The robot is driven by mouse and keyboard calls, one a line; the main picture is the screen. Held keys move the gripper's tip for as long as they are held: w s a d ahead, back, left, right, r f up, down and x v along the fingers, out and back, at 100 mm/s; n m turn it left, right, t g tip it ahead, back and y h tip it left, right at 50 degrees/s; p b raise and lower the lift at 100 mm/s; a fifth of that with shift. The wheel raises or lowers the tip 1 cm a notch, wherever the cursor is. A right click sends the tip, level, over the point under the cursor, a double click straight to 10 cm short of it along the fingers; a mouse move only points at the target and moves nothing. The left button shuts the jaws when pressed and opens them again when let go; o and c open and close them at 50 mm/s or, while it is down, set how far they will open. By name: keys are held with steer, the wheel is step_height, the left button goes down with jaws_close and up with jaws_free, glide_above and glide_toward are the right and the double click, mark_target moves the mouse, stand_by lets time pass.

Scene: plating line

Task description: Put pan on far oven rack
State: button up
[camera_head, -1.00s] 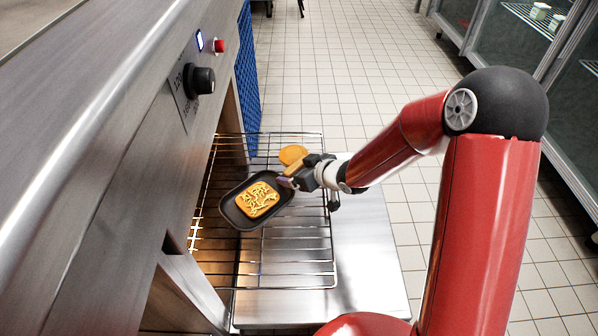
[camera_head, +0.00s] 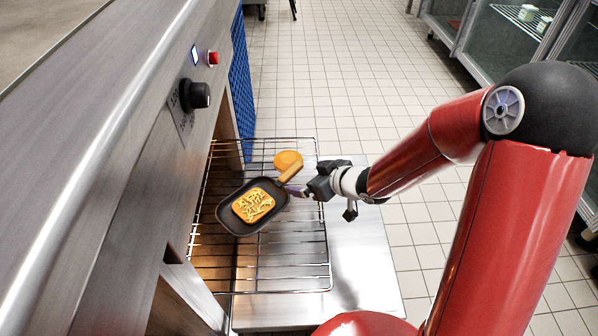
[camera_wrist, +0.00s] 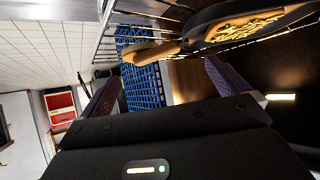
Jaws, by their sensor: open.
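The dark pan (camera_head: 236,221) rests on the wire oven rack (camera_head: 310,262), which is pulled out of the oven. A square, orange-brown food piece with pale shreds (camera_head: 253,205) lies in the pan. Its tan handle (camera_head: 290,173) points up and right, toward my gripper (camera_head: 297,190). The gripper is open and empty, just right of the handle and apart from it. In the wrist view the pan (camera_wrist: 285,24) and its handle (camera_wrist: 152,52) lie beyond the two spread fingers (camera_wrist: 160,88).
A blue mesh panel (camera_head: 240,80) is behind the rack. A steel surface (camera_head: 362,270) lies below and right of it. Tiled floor is clear beyond.

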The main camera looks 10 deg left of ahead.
steer(key=s+d+r+m+t+h+p, duration=0.1)
steer(key=s+d+r+m+h, duration=0.15)
steer(key=d+r+h, duration=0.55)
steer(key=s+d+r+m+t+h, duration=0.15)
steer(key=d+r+m, duration=0.35)
steer(key=d, duration=0.7)
steer(key=s+d+r+m+g, duration=0.1)
steer(key=s+r+m, duration=0.1)
steer(key=s, duration=0.7)
steer(key=s+d+r+m+g, duration=0.2)
steer(key=s+r, duration=0.3)
steer(key=s, duration=0.4)
steer(key=shift+d+r, duration=0.15)
